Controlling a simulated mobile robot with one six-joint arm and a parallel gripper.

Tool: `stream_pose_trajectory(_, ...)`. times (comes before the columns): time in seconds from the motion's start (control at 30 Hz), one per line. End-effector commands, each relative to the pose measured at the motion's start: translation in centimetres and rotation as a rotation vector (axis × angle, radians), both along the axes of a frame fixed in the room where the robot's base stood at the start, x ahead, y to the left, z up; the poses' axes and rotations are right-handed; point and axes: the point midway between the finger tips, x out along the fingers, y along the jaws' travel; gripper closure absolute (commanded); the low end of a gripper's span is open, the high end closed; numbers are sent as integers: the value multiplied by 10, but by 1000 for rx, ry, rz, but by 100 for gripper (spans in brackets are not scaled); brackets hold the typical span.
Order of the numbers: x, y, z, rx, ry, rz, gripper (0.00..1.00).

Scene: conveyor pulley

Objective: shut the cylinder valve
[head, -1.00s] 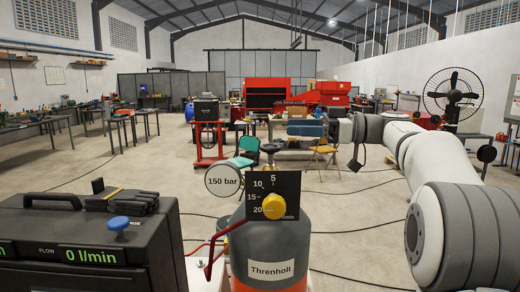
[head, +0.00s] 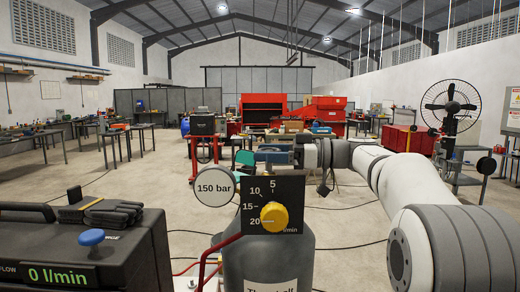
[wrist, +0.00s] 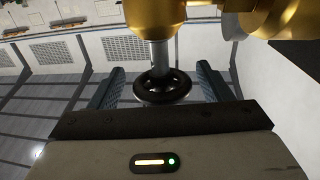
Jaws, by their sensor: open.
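The cylinder (head: 280,262) is grey, with its label partly cut off below in the head view. A black dial panel (head: 290,190) with a yellow knob (head: 274,216) stands in front of its top and hides the valve handwheel. In the wrist view, the black round handwheel (wrist: 164,90) sits on a steel stem (wrist: 154,56) under a brass valve body (wrist: 185,18). My gripper (wrist: 160,68) is open. Its two fingers stand on either side of the handwheel, with visible gaps. I cannot tell exactly how deep the wheel lies between them.
A round gauge (head: 215,187) marked 150 bar is left of the panel. A red hose (head: 212,262) rises beside the cylinder. A black machine (head: 105,245) reading 0 l/min, with gloves (head: 100,213) on top and a blue knob (head: 91,237), stands at front left.

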Motion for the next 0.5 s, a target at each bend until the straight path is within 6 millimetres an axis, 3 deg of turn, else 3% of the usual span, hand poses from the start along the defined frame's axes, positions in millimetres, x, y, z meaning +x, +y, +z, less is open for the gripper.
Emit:
stream_pose_trajectory(0.13, 1, 13, 1, 0, 0, 1, 28)
stream_pose_trajectory(0.43, 1, 16, 0, 0, 0, 2, 28)
stream_pose_trajectory(0.5, 1, 16, 0, 0, 0, 2, 34)
